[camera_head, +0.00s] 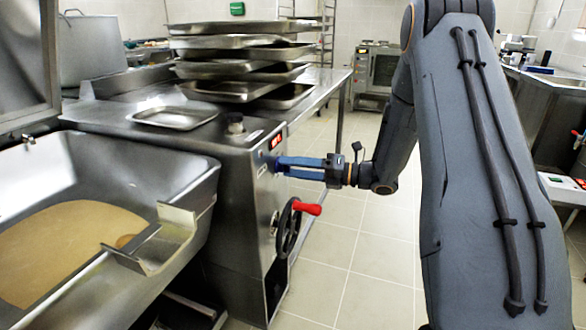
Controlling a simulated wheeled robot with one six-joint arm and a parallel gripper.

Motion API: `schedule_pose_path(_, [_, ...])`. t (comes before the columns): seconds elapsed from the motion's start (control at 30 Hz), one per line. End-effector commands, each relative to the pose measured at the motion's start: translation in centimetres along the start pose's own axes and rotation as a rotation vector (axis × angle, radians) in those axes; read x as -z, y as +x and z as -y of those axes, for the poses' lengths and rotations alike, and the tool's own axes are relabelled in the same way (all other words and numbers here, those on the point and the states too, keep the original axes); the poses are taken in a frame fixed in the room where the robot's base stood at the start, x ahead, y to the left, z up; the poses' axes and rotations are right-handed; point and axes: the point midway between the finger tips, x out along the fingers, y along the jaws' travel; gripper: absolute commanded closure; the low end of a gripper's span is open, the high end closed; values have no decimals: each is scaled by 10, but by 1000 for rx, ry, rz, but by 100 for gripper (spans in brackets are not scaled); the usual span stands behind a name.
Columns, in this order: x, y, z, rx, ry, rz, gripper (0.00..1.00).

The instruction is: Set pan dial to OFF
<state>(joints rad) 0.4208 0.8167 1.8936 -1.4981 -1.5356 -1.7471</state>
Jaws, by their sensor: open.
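The pan is a large steel tilting vessel (100,185) with brown liquid in it, at the left. Its steel control housing (235,215) stands right of it, with a small lit red display (278,141) near the top of the narrow front face. My gripper (275,164) has blue fingers that point left and reach that face just below the display. The fingertips are at or very near the panel. The dial there is mostly hidden behind the fingertips, and I cannot tell its setting or whether the fingers touch it.
A black handwheel with a red handle (308,208) sticks out below my gripper. Stacked steel trays (240,50) and a single tray (173,117) lie on the counter above. The tiled floor (365,240) right of the housing is clear. Another counter (545,100) stands at the right.

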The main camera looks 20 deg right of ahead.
Motion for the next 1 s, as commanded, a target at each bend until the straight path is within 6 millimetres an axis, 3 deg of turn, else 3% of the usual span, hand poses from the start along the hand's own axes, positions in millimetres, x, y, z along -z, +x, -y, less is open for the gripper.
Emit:
schedule_pose_path(0.17, [-1,-8,0,1,0,1,50])
schedule_pose_path(0.6, [0,-71,0,1,0,2,50])
schedule_pose_path(1.0, [1,-79,0,0,0,-1,50])
